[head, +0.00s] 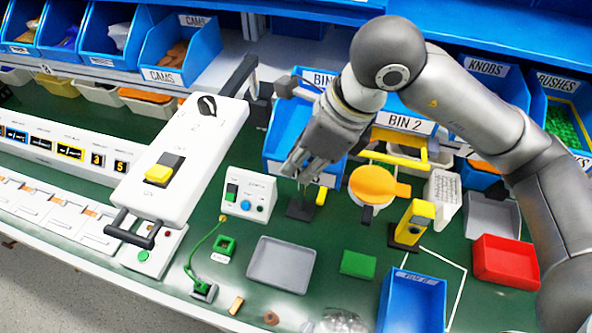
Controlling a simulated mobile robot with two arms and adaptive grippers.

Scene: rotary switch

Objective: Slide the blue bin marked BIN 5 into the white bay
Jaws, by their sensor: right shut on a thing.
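A blue bin (274,148) stands at the back middle of the green table, with a white label on its front. A white outline (458,290) on the table at the lower right looks like the bay. Another blue bin (408,305) stands partly inside it, its label too small to read. My left gripper is out of view.
A white control box (250,196), a grey tray (281,265), a green block (358,264), a yellow and black device (412,224) and a red tray (505,262) stand on the table. An orange disc (372,184) is right of my gripper. Labelled bins line the back.

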